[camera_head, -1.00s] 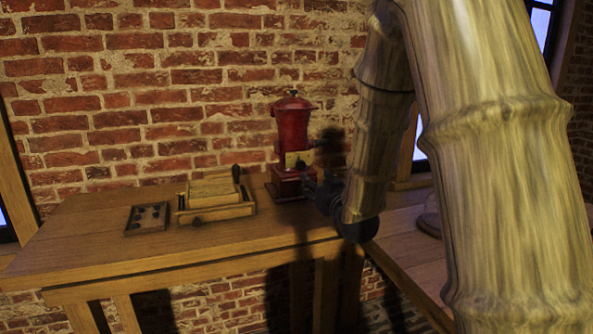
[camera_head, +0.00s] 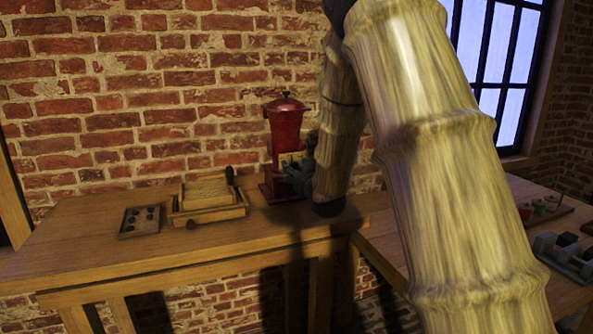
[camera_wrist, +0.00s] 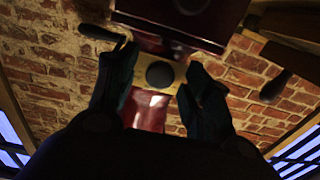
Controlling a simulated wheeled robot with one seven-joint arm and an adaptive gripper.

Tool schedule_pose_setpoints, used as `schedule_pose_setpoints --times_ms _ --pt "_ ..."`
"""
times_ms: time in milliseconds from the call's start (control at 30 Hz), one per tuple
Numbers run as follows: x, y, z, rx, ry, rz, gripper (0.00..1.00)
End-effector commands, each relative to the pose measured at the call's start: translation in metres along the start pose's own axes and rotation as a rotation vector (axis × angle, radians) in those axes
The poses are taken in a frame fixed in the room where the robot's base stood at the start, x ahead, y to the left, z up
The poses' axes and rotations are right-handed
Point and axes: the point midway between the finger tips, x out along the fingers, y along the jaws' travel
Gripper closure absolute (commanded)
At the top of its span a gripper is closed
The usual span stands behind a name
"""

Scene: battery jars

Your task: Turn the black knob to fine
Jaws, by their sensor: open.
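A tall red machine (camera_head: 284,130) stands on the wooden table against the brick wall. It carries a small brass-coloured plate (camera_head: 290,158). In the wrist view, the round black knob (camera_wrist: 160,75) sits on this plate (camera_wrist: 178,73). My gripper (camera_wrist: 160,66) is open, with one dark finger on each side of the knob. Gaps show between both fingers and the knob, so they appear apart from it. In the head view my gripper (camera_head: 298,174) is at the machine's front right and covers the knob. No setting marks are readable.
A wooden box with a dark handle (camera_head: 208,200) stands left of the machine. Left of it lies a flat tray (camera_head: 126,226) with several dark pieces. More items (camera_head: 566,250) stand on the right table. The table's front left is mostly clear.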

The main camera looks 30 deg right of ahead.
Motion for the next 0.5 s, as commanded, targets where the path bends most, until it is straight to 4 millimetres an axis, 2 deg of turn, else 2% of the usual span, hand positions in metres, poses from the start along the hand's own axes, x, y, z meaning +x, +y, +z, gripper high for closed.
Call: schedule_pose_setpoints --times_ms 200,433,500 --pt "0.0000 0.0002 0.0001 0.000 0.000 0.000 0.52" --pt "-0.0002 0.0004 0.0000 0.000 0.000 0.000 0.94" --pt "-0.0002 0.0004 0.0000 0.000 0.000 0.000 0.95"
